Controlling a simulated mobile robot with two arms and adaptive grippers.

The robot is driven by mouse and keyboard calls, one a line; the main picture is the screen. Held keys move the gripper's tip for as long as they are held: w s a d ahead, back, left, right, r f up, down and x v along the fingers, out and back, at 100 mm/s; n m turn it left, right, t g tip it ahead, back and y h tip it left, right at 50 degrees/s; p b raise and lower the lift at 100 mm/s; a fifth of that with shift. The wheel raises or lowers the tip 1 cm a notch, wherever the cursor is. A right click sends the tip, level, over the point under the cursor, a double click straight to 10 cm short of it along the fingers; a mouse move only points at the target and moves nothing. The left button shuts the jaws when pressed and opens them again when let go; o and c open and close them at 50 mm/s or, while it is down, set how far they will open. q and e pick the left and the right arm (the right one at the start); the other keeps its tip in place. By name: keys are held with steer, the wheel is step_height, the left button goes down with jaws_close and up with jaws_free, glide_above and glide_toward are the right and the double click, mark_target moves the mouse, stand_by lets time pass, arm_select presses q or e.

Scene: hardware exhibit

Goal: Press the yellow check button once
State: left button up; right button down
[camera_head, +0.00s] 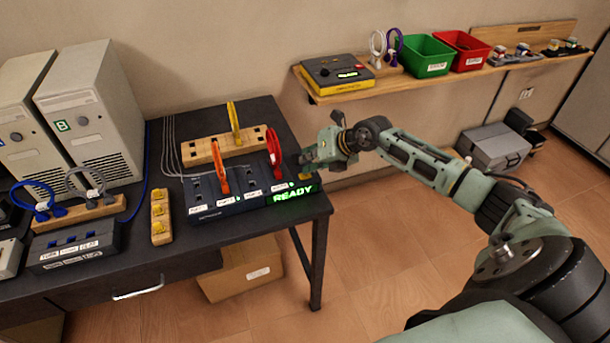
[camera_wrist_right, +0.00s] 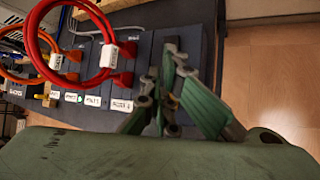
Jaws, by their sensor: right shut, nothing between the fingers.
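The dark switch panel (camera_head: 230,206) stands on the front right of the black table, with a lit green READY sign (camera_head: 294,194) at its right end. A small patch of the yellow check button (camera_head: 305,177) shows just above the sign, mostly hidden by my right gripper (camera_head: 303,162). The gripper is shut and empty, with its tips low over the panel's right end; I cannot tell whether they touch the button. In the right wrist view the shut fingers (camera_wrist_right: 160,108) point at the panel and a sliver of yellow shows behind them. My left gripper is not in view.
A red cable loop (camera_head: 275,148) and an orange one (camera_head: 219,160) stand up from the panel, left of my right gripper. A yellow loop (camera_head: 234,120) stands on a wooden block behind. A wall shelf (camera_head: 400,82) with bins is at the back right. Floor is clear right of the table.

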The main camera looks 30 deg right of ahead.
steer(key=shift+f, duration=0.45)
stand_by(0.5)
stand_by(0.3)
steer(key=shift+r+p, duration=0.5)
steer(key=shift+r, duration=0.35)
steer(key=shift+r, duration=0.15)
step_height(320, 180, up, 5)
steer(key=p, duration=0.4)
steer(key=shift+s+f, duration=0.1)
steer(key=shift+f, duration=0.1)
stand_by(0.4)
